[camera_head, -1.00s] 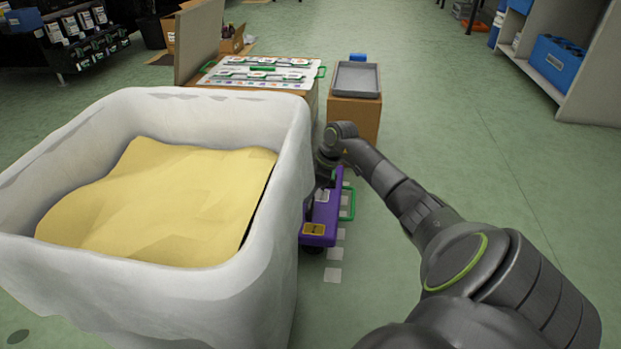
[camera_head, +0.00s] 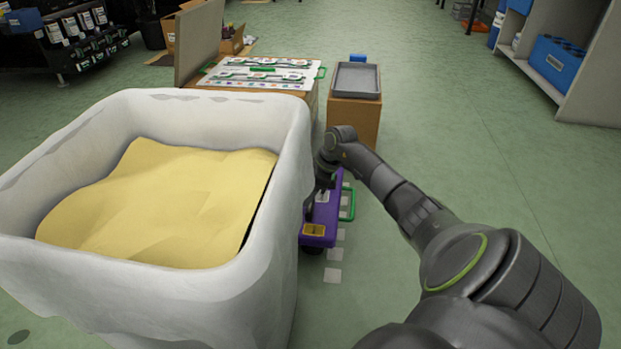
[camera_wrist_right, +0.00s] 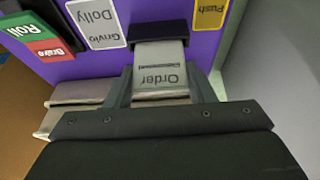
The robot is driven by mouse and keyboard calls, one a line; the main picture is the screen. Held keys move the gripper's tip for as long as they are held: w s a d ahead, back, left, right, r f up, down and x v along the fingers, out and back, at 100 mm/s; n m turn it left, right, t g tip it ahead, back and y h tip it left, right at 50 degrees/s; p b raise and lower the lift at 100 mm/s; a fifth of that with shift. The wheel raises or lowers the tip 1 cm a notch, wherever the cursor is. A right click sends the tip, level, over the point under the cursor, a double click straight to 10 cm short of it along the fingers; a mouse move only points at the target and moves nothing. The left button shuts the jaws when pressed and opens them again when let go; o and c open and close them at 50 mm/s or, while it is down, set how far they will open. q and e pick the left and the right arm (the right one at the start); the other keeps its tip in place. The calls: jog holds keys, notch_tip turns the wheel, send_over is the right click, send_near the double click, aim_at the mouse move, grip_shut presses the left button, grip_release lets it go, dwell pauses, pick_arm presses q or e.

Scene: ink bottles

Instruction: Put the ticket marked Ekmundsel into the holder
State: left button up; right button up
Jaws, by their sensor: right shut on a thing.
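In the right wrist view, a pale grey ticket (camera_wrist_right: 160,72) reads "Order" upside down, with smaller print too fine to read. My right gripper (camera_wrist_right: 160,95) is shut on this ticket. The ticket's far end meets a dark holder (camera_wrist_right: 160,33) on the purple face of a dolly (camera_wrist_right: 262,43); I cannot tell how deep it sits. In the head view, the right gripper (camera_head: 312,198) is at the purple dolly (camera_head: 318,222), close to the white bin and partly hidden by my wrist. My left gripper is out of view.
Labels "Grivlo Dolly" (camera_wrist_right: 95,22) and "Push" (camera_wrist_right: 210,14) flank the holder. A large white bin (camera_head: 270,265) stands close left of the dolly. A green handle (camera_head: 350,204) is on the dolly's right. A grey tray (camera_head: 357,79) tops a box behind. The right floor is clear.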

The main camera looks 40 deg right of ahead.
jog(key=shift+f, duration=0.55)
jog(key=o, duration=1)
